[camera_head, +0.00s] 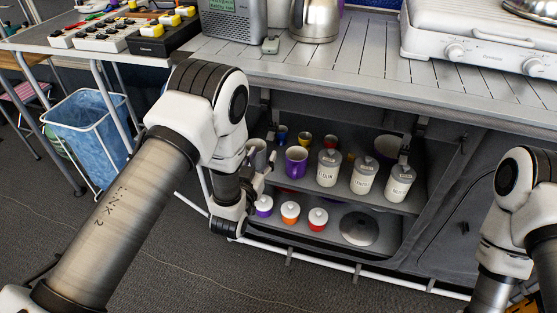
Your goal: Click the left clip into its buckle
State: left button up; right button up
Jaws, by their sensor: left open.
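A short strap with a small fitting (265,98) hangs at the upper left of the open cupboard front, under the counter edge. I cannot tell whether it is the left clip or its buckle. A similar dark strap with a fitting (404,146) hangs further right. My left gripper (262,168) is open at the left side of the shelf opening, below the left strap and apart from it. My arm hides part of this side, and any mating part there. My right arm comes down at the right edge; its gripper is not visible.
Canisters (329,167), a purple cup (296,162) and lidded jars (290,212) stand on the shelves close to my left gripper. A white rail (330,265) runs below. The counter (350,65) overhangs above, with a kettle (314,18) and stove (480,45).

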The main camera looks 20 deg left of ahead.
aim_at(270, 140)
pick_arm(q)
jog(key=w+b, duration=0.1)
jog(key=w, duration=0.6)
jog(key=shift+w+r, duration=0.1)
jog(key=shift+w, duration=0.25)
grip_shut()
